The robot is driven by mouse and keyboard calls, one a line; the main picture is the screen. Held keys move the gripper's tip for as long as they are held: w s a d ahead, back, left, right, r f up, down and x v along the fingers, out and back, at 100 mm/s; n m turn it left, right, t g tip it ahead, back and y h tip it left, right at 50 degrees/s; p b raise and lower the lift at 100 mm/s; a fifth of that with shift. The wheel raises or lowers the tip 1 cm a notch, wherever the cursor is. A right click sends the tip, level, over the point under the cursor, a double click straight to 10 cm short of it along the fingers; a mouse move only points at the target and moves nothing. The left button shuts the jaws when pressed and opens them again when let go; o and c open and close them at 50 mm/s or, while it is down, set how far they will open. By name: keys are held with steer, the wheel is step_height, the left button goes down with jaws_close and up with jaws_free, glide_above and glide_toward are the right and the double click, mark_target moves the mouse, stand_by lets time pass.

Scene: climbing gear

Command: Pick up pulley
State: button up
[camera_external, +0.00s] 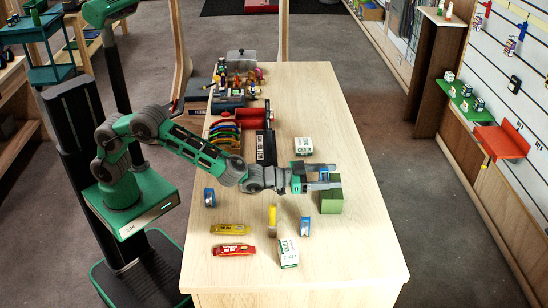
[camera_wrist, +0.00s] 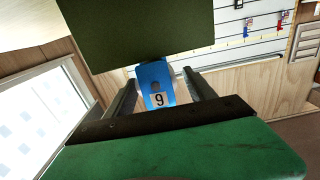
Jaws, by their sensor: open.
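A blue pulley (camera_external: 324,173) with a white number tag sits by the top of a green box (camera_external: 331,203) on the table. In the wrist view the blue pulley (camera_wrist: 155,85) shows between my two fingers, with the green box (camera_wrist: 135,30) beyond and above it. My gripper (camera_external: 334,176) is open, level, reaching to the right with a finger on each side of the pulley. I cannot tell whether the fingers touch it. Two similar blue pieces stand on the table, one (camera_external: 209,197) at the left edge and one (camera_external: 305,227) nearer the front.
A yellow piece (camera_external: 272,215), yellow (camera_external: 230,229) and red (camera_external: 234,249) tools, and white chalk boxes (camera_external: 288,252) (camera_external: 303,146) lie around. A black case (camera_external: 266,148) and colourful gear crowd the table's back left. The table's right side (camera_external: 365,225) is clear.

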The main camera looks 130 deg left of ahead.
steer(key=shift+w+a, duration=0.45)
steer(key=shift+c, duration=0.2)
jaws_close()
